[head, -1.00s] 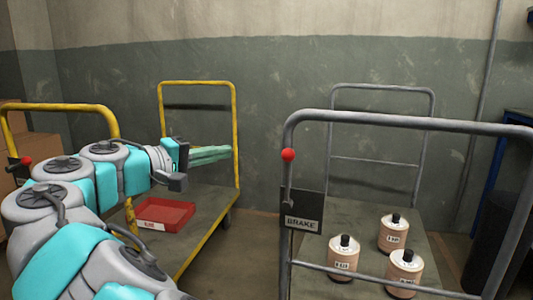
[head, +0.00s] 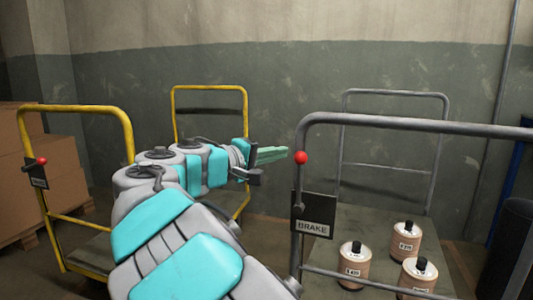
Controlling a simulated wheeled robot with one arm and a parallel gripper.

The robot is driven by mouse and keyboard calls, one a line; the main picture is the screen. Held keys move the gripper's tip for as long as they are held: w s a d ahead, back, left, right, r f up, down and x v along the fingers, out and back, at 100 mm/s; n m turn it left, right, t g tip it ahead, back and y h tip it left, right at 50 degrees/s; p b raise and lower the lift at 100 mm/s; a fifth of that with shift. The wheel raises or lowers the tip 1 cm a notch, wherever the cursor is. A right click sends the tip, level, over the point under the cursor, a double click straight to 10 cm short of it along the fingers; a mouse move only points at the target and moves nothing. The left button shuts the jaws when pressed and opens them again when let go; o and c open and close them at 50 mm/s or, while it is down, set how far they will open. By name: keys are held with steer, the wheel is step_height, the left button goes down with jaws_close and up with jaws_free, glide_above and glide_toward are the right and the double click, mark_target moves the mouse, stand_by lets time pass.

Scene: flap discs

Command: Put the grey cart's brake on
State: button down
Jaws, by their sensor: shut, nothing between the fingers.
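The grey cart (head: 420,124) stands at the right with its tubular handle towards me. A red brake knob (head: 301,158) tops a lever on its left upright, above a black plate marked BRAKE (head: 313,228). The lever points up. My gripper (head: 284,154) is shut and empty, its green fingers pointing right. In the picture the fingertips lie just left of the red knob, with a small gap; I cannot tell the difference in depth.
A yellow cart (head: 128,130) with its own red knob (head: 42,160) stands at the left. Several labelled canisters (head: 352,262) sit on the grey cart's deck. Cardboard boxes (head: 60,175) are at far left, and a dark cylinder (head: 508,245) at far right.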

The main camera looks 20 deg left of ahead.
steer(key=shift+s+d+f, duration=0.1)
steer(key=shift+s+d, duration=0.05)
steer(key=shift+d, duration=0.35)
